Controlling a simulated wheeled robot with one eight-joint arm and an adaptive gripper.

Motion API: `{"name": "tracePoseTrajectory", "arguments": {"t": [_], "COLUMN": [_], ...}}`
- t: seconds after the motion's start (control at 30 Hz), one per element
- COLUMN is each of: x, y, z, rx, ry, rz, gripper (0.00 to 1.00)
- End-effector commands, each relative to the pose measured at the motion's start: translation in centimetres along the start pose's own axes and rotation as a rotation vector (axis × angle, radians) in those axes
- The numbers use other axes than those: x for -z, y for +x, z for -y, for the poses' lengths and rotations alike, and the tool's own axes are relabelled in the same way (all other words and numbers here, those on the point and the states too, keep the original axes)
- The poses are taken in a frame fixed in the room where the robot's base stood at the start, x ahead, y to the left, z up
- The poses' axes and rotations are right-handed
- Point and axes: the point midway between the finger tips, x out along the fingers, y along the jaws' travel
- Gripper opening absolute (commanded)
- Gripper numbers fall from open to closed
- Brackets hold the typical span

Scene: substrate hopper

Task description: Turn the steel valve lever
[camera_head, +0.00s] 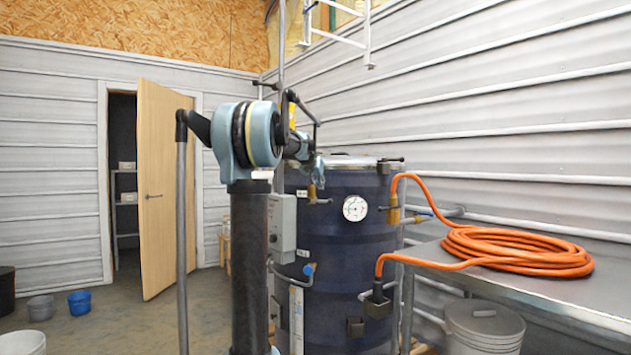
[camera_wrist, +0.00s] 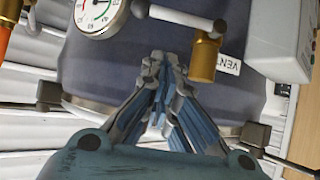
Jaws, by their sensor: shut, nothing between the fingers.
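A steel valve lever (camera_wrist: 178,16) sits on a brass valve body (camera_wrist: 205,58) beside a VENT label in the wrist view. The lever is a light grey bar reaching sideways from the brass. In the head view the lever (camera_head: 320,201) shows small on the upper front of the dark blue tank (camera_head: 345,250). My gripper (camera_wrist: 164,60) is shut and empty, its tips just beside the brass valve and apart from the lever in the wrist picture. In the head view my gripper (camera_head: 319,183) is near the tank's upper left, above the lever; the exact gap is unclear.
A round dial gauge (camera_head: 355,208) is right of the lever. A grey control box (camera_head: 282,226) stands left. An orange hose (camera_head: 520,250) is coiled on a metal bench (camera_head: 500,283) at right. A blue-handled valve (camera_head: 308,270) is lower. Open floor lies left, before a door (camera_head: 160,190).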

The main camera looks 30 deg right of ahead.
Motion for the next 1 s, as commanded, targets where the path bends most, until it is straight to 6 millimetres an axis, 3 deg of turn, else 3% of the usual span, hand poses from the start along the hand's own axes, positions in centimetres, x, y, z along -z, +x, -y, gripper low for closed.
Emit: {"name": "tracePoseTrajectory", "arguments": {"t": [0.1,0.37,1.0], "x": [-0.6,-2.5,-3.1], "y": [1.7,3.5,3.6], "z": [0.0,0.0,0.8], "rx": [0.0,0.0,0.017], "ry": [0.0,0.0,0.009], "rz": [0.0,0.0,0.001], "gripper": [0.0,0.0,0.0]}}
